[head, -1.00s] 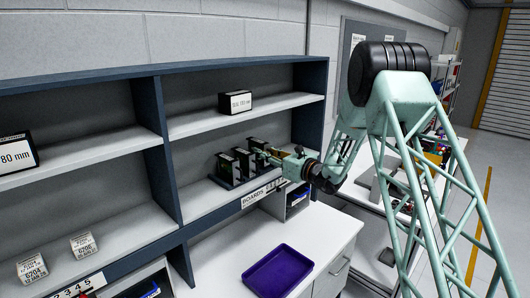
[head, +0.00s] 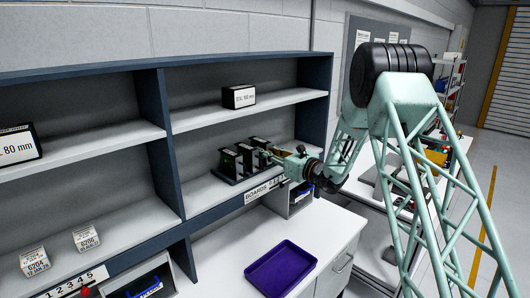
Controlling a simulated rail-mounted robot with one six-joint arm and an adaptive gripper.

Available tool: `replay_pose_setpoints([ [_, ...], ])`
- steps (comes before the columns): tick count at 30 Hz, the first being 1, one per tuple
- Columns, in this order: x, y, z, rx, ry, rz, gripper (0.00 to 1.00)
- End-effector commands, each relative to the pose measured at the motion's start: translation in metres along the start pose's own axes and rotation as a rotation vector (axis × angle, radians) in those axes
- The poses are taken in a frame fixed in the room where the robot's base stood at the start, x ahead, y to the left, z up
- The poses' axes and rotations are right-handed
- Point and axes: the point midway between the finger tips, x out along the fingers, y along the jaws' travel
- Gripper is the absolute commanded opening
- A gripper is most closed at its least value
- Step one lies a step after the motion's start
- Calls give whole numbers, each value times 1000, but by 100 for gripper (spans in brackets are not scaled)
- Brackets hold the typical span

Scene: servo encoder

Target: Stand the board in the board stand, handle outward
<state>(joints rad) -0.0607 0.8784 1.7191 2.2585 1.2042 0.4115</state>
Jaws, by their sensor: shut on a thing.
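The board stand (head: 229,178) sits on the middle shelf above the BOARDS label. Several dark upright plates with pale top edges show there, including one at the left (head: 228,162) and one in the middle (head: 245,158). My gripper (head: 270,155) reaches in from the right, level with the stand. It is shut on the rightmost board (head: 260,145), which looks upright in or just above the stand. My fingers hide its handle and lower part, so I cannot tell whether it is seated.
A boxed item (head: 239,97) stands on the shelf above. A divider (head: 164,140) is left of the stand, and the cabinet's side wall (head: 313,105) is close behind my wrist. A purple tray (head: 280,268) lies on the white counter (head: 325,232) below.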

Motion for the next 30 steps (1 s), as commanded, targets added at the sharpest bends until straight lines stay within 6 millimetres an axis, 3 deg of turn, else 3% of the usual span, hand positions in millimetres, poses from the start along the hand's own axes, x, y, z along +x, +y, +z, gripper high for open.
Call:
replay_pose_setpoints([
  [6,0,0,0,0,-1,0,35],
  [20,-4,0,0,0,0,-1,35],
  [30,-35,-1,0,1,0,-2,35],
])
